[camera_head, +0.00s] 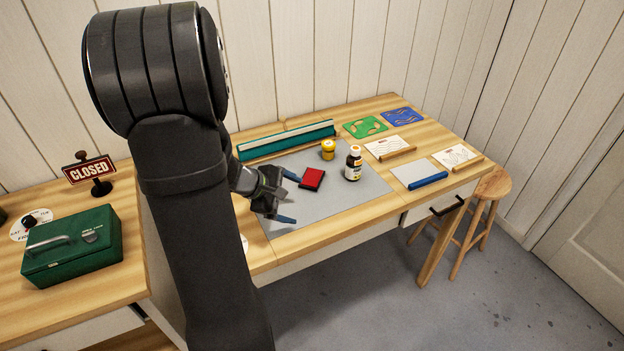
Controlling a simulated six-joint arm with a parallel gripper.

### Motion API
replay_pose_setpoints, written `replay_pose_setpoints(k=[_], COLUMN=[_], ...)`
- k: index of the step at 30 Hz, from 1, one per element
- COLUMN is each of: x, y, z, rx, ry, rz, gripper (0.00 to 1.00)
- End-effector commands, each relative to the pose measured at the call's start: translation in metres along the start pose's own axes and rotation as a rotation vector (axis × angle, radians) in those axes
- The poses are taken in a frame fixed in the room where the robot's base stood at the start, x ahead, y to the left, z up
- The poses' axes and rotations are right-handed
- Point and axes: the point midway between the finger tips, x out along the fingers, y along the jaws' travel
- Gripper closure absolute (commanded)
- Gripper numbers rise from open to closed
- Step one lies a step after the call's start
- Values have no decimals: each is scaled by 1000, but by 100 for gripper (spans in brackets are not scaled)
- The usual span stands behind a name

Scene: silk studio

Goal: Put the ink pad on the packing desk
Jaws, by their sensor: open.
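The ink pad (313,179), a small red block with black edges, lies on a grey mat on the right-hand wooden desk (262,258). My gripper (287,197) is just left of it, low over the mat, with its two blue-tipped fingers spread apart and nothing between them. The fingers point toward the pad; I cannot tell whether either touches it. A second wooden desk (22,262) stands at the left. No label shows which desk is the packing desk. My arm hides part of both desks.
A brown bottle (353,164) and a yellow jar (328,149) stand right of the pad. A teal-edged long tool (287,140) lies behind. The left desk holds a green cash box (73,246) and a CLOSED sign (90,170). A stool (491,185) stands at the right.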

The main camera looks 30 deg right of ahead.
Motion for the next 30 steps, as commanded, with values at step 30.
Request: replay_pose_setpoints(k=[30], x=[33], y=[45], z=[-51], rx=[-986], ry=[-239], rz=[468], gripper=[11])
